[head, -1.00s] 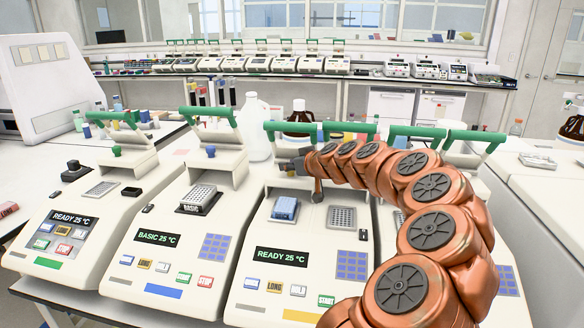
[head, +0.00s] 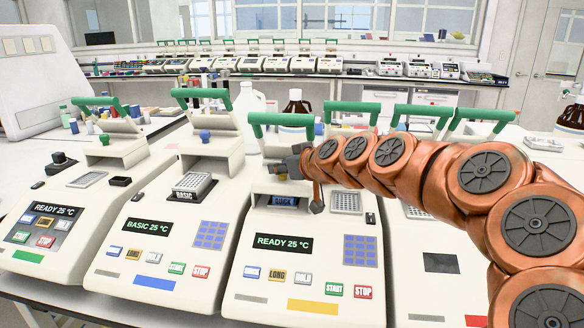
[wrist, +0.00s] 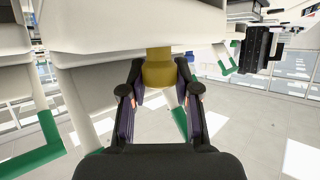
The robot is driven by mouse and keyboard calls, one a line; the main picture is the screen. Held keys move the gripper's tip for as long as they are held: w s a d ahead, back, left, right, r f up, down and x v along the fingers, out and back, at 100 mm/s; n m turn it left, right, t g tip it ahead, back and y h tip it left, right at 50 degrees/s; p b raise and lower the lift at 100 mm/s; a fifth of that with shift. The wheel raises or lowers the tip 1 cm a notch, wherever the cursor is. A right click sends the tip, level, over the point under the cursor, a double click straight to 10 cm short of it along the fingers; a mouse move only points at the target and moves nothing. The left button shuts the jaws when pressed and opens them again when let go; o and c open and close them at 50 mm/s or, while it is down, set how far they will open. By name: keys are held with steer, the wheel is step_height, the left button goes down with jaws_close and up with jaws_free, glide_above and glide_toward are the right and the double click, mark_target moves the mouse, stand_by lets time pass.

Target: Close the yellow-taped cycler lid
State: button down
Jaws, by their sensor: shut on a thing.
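The cycler with a yellow stripe on its front (head: 313,307) stands in the middle of the head view. Its display reads READY 25 °C. Its white lid (head: 280,140) with a green handle (head: 283,119) is up at the back. A blue block (head: 285,201) sits in the well, partly in shadow. My gripper (head: 300,165) is at the lid's front, above the block, and hides part of it. In the wrist view my gripper (wrist: 158,88) is shut on a yellow-olive knob (wrist: 158,68) below a white surface.
A BASIC 25 °C cycler (head: 160,240) with a blue stripe and another READY cycler (head: 60,215) with a green stripe stand to the left, lids up. More cyclers with green handles (head: 422,112) stand right, behind my arm. Bottles (head: 296,105) stand behind.

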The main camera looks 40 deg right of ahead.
steer(key=shift+a+f, duration=0.1)
steer(key=shift+a, duration=0.1)
steer(key=c, duration=0.8)
jaws_free()
steer(key=shift+s, duration=0.2)
steer(key=v, duration=1.2)
